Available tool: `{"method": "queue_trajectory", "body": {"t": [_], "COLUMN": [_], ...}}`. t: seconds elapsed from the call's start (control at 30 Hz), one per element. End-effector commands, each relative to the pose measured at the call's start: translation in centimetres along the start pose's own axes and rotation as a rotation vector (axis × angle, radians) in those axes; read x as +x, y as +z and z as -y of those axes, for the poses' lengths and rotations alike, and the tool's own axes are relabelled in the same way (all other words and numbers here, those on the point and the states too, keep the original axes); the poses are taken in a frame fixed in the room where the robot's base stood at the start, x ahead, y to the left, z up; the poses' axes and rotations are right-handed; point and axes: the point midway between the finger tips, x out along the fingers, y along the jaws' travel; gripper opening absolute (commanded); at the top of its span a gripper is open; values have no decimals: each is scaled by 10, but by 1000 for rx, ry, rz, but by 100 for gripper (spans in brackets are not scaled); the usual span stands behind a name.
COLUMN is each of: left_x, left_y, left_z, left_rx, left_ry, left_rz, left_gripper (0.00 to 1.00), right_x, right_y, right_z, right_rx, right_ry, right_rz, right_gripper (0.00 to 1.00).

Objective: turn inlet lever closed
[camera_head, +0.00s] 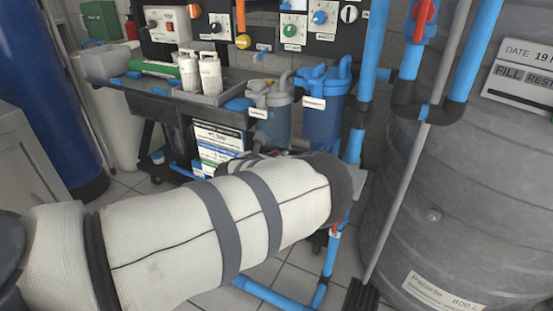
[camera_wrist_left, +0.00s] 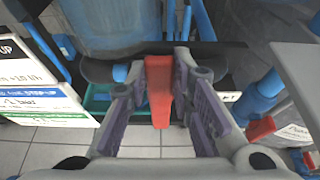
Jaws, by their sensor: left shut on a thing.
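A red lever (camera_wrist_left: 159,92) stands between the fingers of my left gripper (camera_wrist_left: 162,72) in the left wrist view. The gripper is shut on it, with grey-purple fingers on both sides. The lever hangs down in the picture from a dark horizontal part. In the head view my left arm, in a pale sleeve, reaches in from the left and hides the held lever and most of the gripper. My right gripper is in neither view.
Another red lever (camera_head: 424,18) is on blue pipes at the upper right. A big grey tank (camera_head: 440,190) stands at the right. Blue filter housings (camera_head: 322,118) hang behind my arm. A second red handle (camera_wrist_left: 262,128) is right of the gripper in the wrist view.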

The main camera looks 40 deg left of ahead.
Motion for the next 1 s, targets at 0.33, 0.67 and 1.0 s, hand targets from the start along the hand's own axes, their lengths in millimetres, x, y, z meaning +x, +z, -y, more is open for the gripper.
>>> {"method": "queue_trajectory", "body": {"t": [0.33,0.67,1.0], "left_x": [0,-6,-91], "left_y": [-3,-1,-2], "left_z": [0,1,0], "left_rx": [3,1,3], "left_ry": [-1,-1,2], "left_rz": [-7,-3,-5], "left_gripper": [42,42,42], "right_x": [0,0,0], "right_y": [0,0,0], "right_z": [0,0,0], "right_rx": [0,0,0], "right_ry": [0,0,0], "right_rz": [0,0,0], "right_gripper": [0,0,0]}}
